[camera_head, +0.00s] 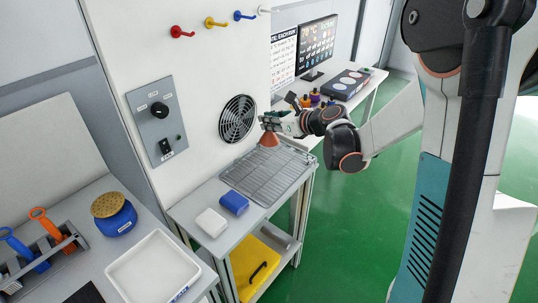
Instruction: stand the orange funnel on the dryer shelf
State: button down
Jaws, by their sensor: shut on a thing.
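The orange funnel (269,139) is at the tip of my gripper (268,125), its wide end down. My gripper is shut on it near its narrow top. The funnel appears over the far part of the wire rack shelf (262,184), below and right of the round fan grille (238,118). I cannot tell whether its rim touches the rack. My arm reaches in from the right.
A white block (211,222) and a blue block (234,203) sit left of the rack. A blue jar (114,215) and a white tray (153,268) stand on the near bench. A yellow case (254,268) lies on the lower shelf. Most of the rack is clear.

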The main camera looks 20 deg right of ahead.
notch_tip(320, 180, down, 11)
jog(key=b, duration=0.3)
jog(key=shift+b, duration=0.35)
jog(key=shift+f, duration=0.1)
jog(key=shift+f, duration=0.15)
jog(key=c, duration=1.6)
grip_release()
jog(key=shift+r, duration=0.2)
jog(key=p+v, duration=0.3)
jog(key=v, duration=0.9)
jog(key=shift+r, duration=0.1)
